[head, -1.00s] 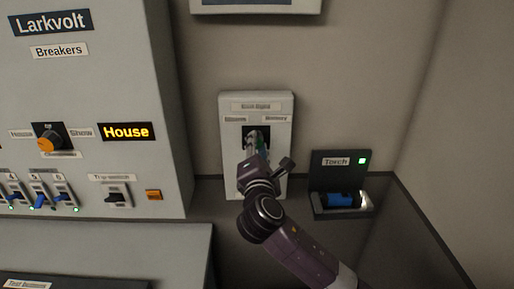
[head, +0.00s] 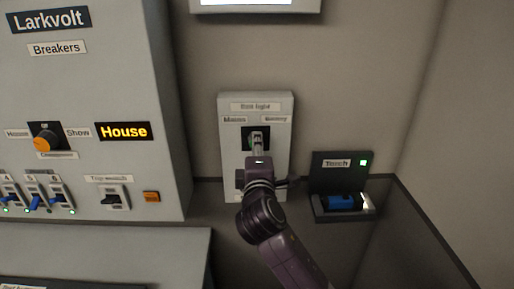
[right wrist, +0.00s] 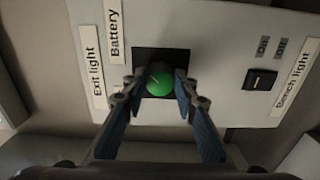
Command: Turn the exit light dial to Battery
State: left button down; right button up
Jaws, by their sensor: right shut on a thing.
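The exit light panel (head: 228,165) is a pale upright box on the back wall, with an Exit light label and Mains and Battery labels at upper left and upper right. Its green dial (right wrist: 159,83) sits on a black square; a pale mark shows on its upper-left part in the right wrist view. That view is turned, with the Battery label (right wrist: 115,30) at upper left. My right gripper (right wrist: 161,88) is shut on the dial, one finger on each side. In the head view my right gripper (head: 258,143) mostly hides the dial. My left gripper is not in view.
A bench light switch (right wrist: 260,80) is lower on the same panel. A torch holder (head: 340,165) with a blue torch (head: 341,202) stands close to the right of my arm. The Larkvolt breaker cabinet (head: 120,80) is to the left, with an orange dial (head: 43,142).

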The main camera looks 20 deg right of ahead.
jog(key=shift+f, duration=0.1)
dwell(0.3)
jog(key=o, duration=1.2)
jog(key=shift+c, duration=0.2)
jog(key=v, duration=1.2)
